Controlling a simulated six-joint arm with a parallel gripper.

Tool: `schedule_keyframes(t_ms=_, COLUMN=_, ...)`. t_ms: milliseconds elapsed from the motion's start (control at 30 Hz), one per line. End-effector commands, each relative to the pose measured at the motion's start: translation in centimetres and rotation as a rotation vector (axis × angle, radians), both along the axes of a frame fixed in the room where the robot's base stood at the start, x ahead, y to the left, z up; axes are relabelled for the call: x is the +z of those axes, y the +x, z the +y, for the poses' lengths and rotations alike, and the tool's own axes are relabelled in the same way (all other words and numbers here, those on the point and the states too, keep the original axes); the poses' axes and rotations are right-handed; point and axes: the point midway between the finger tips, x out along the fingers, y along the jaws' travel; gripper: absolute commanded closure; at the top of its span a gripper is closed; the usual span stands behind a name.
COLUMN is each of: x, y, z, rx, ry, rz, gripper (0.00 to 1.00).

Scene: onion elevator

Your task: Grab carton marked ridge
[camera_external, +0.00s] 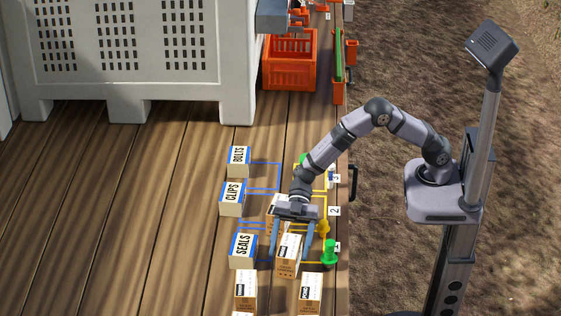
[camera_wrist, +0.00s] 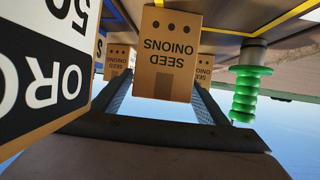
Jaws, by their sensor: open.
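Several small brown cartons with white labels stand on the deck; no label reads clearly as ridge. One carton (camera_external: 288,262) stands at the fingers, and another (camera_external: 273,215) is partly hidden behind the gripper. In the wrist view, a carton printed SEED ONIONS (camera_wrist: 168,60) shows upside down between the two fingers (camera_wrist: 161,85); its label is not seen. A close carton (camera_wrist: 45,75) at left shows part of a label, "ORC" and "50". More cartons stand behind.
White boxes marked BOLTS (camera_external: 238,157), CLIPS (camera_external: 231,198) and SEALS (camera_external: 242,246) stand left of the cartons. Two more cartons, one at left (camera_external: 245,293) and one at right (camera_external: 309,292), are in front. A green ribbed peg (camera_external: 329,254) stands at right.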

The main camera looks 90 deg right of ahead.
Motion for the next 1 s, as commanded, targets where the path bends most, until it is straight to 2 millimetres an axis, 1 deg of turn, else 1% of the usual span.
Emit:
schedule_keyframes(t_ms=133, x=0.0, y=0.0, z=0.0, rx=0.000, ry=0.000, rz=0.000, gripper=0.31)
schedule_keyframes(t_ms=167, x=0.0, y=0.0, z=0.0, rx=0.000, ry=0.000, rz=0.000, gripper=0.36)
schedule_keyframes(t_ms=200, x=0.0, y=0.0, z=0.0, rx=0.000, ry=0.000, rz=0.000, gripper=0.46)
schedule_keyframes(t_ms=267, x=0.0, y=0.0, z=0.0, rx=0.000, ry=0.000, rz=0.000, gripper=0.60)
schedule_keyframes(t_ms=300, x=0.0, y=0.0, z=0.0, rx=0.000, ry=0.000, rz=0.000, gripper=0.70)
schedule_keyframes(t_ms=400, x=0.2, y=0.0, z=0.0, rx=0.001, ry=0.003, rz=-0.002, gripper=0.90)
schedule_keyframes(t_ms=633, x=0.2, y=0.0, z=0.0, rx=0.001, ry=0.003, rz=-0.003, gripper=0.90)
schedule_keyframes(t_ms=767, x=0.8, y=0.1, z=0.0, rx=0.002, ry=0.002, rz=-0.005, gripper=0.90)
schedule_keyframes(t_ms=867, x=1.9, y=0.1, z=0.0, rx=0.000, ry=0.004, rz=-0.007, gripper=0.90)
schedule_keyframes(t_ms=1000, x=4.1, y=0.1, z=0.0, rx=0.001, ry=0.005, rz=-0.009, gripper=0.90)
